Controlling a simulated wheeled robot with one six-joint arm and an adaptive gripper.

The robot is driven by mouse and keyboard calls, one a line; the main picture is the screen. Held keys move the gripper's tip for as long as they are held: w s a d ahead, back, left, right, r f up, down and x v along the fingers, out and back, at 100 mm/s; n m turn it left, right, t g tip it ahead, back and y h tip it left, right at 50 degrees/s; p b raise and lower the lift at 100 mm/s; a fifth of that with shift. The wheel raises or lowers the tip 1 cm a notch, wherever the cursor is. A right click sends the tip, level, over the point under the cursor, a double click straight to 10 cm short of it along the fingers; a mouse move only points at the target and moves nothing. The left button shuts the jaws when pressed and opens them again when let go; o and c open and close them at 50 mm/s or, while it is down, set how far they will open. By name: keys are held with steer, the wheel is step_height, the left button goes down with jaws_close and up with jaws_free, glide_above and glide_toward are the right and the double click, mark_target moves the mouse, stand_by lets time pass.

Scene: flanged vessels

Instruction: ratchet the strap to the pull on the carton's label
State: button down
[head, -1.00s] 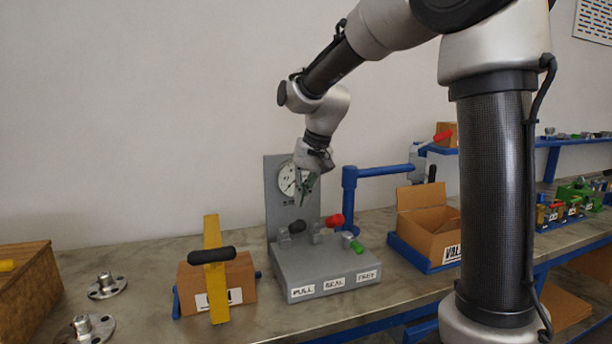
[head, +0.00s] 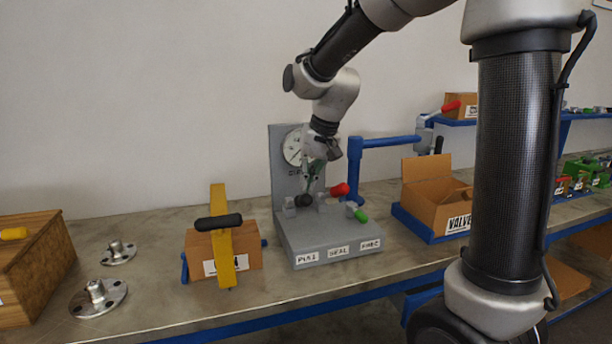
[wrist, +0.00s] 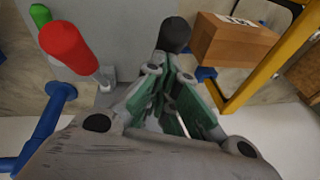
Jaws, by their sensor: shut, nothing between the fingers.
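The carton (head: 195,244) sits on the bench under a yellow strap frame (head: 218,190) with a black handle (head: 219,222). Its white label is partly hidden by the frame. The carton also shows in the wrist view (wrist: 228,42). To its right is a grey station (head: 330,240) marked PULL, SEAL and a third word hard to read, with a black-knobbed lever (head: 303,200), a red one (head: 339,189) and a green one (head: 360,215). My gripper (head: 309,188) is shut and empty, its tips close to the black knob (wrist: 173,34). Contact cannot be told.
A dial gauge (head: 294,147) stands on the station's back plate, behind my gripper. A blue post with an arm (head: 355,170) rises right of it. An open VALVE carton (head: 432,205) is farther right. Metal flanges (head: 98,297) and a wooden crate (head: 35,262) lie left.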

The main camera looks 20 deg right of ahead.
steer(key=shift+s+f, duration=0.7)
steer(key=shift+f, duration=0.45)
steer(key=shift+s+f, duration=0.7)
steer(key=shift+f, duration=0.4)
steer(key=shift+s+f, duration=0.7)
steer(key=shift+f, duration=0.45)
steer(key=s+d+r, duration=0.3)
steer(key=s+r, duration=0.3)
steer(key=r, duration=0.5)
steer(key=shift+r, duration=0.15)
steer(key=shift+s, duration=0.1)
